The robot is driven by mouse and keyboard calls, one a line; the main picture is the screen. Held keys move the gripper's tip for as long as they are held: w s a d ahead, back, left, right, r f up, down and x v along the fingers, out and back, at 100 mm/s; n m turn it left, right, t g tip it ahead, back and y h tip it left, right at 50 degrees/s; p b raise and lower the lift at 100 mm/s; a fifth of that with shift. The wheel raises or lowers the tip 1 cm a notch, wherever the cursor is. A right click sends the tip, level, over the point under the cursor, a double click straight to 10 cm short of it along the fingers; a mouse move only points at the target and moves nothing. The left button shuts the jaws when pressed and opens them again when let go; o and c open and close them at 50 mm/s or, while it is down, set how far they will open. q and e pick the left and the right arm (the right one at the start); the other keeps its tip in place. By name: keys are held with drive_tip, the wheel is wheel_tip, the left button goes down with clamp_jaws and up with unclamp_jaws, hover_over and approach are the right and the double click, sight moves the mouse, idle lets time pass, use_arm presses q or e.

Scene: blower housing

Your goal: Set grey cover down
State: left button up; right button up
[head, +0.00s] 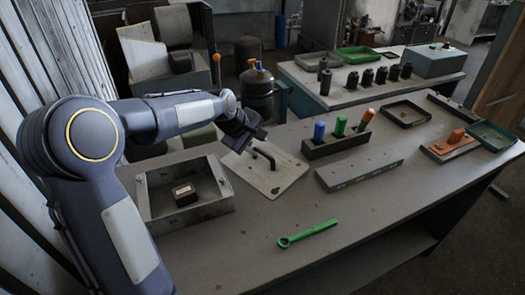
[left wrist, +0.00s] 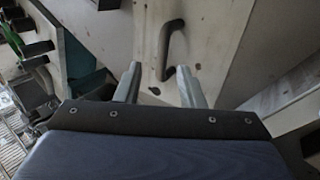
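The grey cover (head: 287,178) is a flat plate with a dark bent handle (head: 264,156). It lies on the bench just right of the open square housing (head: 186,194), which has a small dark block inside. My left gripper (head: 247,138) is over the cover, close to the handle. In the left wrist view its two fingers (left wrist: 159,86) are spread apart, with the handle (left wrist: 165,48) ahead of and between them. The fingers do not appear closed on the handle. The cover (left wrist: 205,45) fills the area beyond them. My right gripper is not seen.
A dark holder (head: 338,145) with blue, green and orange handled tools stands behind the cover. A grey bar (head: 360,172) lies to its right. A green wrench (head: 308,233) lies in front. The bench front right is clear. Trays (head: 405,113) sit farther right.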

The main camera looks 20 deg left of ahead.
use_arm(q)
drive_tip(key=v, duration=0.4)
drive_tip(key=shift+r, duration=0.1)
idle(0.4)
